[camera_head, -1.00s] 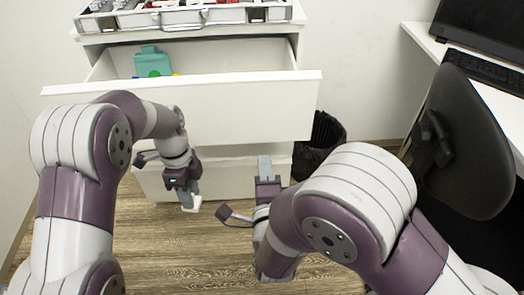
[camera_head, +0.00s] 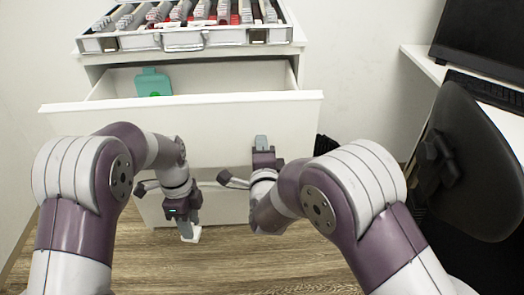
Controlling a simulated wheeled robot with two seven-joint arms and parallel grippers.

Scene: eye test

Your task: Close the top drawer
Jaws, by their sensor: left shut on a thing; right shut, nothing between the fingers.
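The white top drawer (camera_head: 100,119) of the cabinet is pulled open, with its inside showing above the front panel. My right gripper (camera_head: 261,141) is shut and empty, its fingertips in front of the drawer's front panel, right of the middle; whether they touch it I cannot tell. My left gripper (camera_head: 187,229) points down, low in front of the cabinet, and is shut on a small white thing (camera_head: 193,236), which I cannot identify.
A teal thing (camera_head: 153,83) stands inside the drawer. An open case (camera_head: 160,41) with several rows of items lies on the cabinet. A black chair (camera_head: 470,160) and a white desk (camera_head: 421,60) with a keyboard are at right. A dark bin (camera_head: 324,146) is partly hidden by my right arm.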

